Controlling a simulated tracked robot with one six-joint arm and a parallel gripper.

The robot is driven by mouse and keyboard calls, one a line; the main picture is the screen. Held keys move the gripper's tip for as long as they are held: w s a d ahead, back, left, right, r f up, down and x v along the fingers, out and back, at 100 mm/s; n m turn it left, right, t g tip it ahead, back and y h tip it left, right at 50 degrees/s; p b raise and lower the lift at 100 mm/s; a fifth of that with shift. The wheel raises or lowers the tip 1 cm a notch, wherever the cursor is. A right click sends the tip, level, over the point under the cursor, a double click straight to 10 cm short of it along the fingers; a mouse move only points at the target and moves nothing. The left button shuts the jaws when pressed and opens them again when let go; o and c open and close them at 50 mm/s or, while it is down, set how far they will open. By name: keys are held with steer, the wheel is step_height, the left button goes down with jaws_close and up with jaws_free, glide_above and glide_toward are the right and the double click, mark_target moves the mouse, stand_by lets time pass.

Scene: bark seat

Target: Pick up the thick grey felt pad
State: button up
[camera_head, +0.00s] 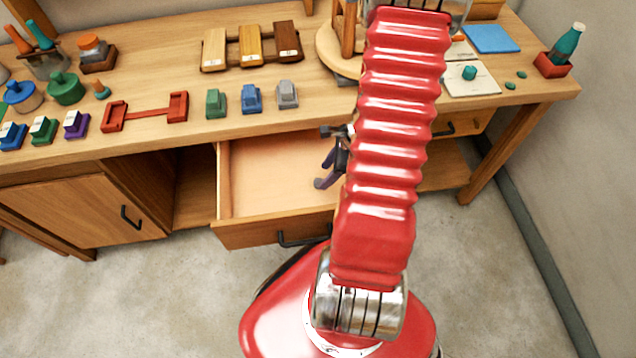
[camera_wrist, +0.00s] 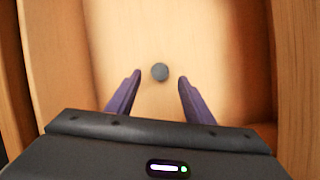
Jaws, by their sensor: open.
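The grey felt pad (camera_wrist: 160,72) is a small dark round disc on the bare floor of the open drawer in the wrist view. In the head view I cannot see it. My gripper (camera_wrist: 160,77) is open, with its two purple fingers apart. In the wrist picture the pad appears between the fingertips, with a gap on both sides, and nothing is held. In the head view my gripper (camera_head: 321,174) is over or inside the drawer, partly hidden by my red arm.
The pulled-out wooden drawer (camera_head: 224,182) has walls around my gripper; a side wall (camera_wrist: 65,60) shows close by in the wrist view. The workbench top (camera_head: 165,65) above carries coloured blocks, stamps, a red holder (camera_head: 145,113) and a bottle (camera_head: 566,45). Much of the drawer floor looks bare.

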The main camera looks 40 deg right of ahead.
mark_target(319, 182)
steer(key=shift+x, duration=1.95)
steer(key=shift+c, duration=0.2)
steer(key=c, duration=1.1)
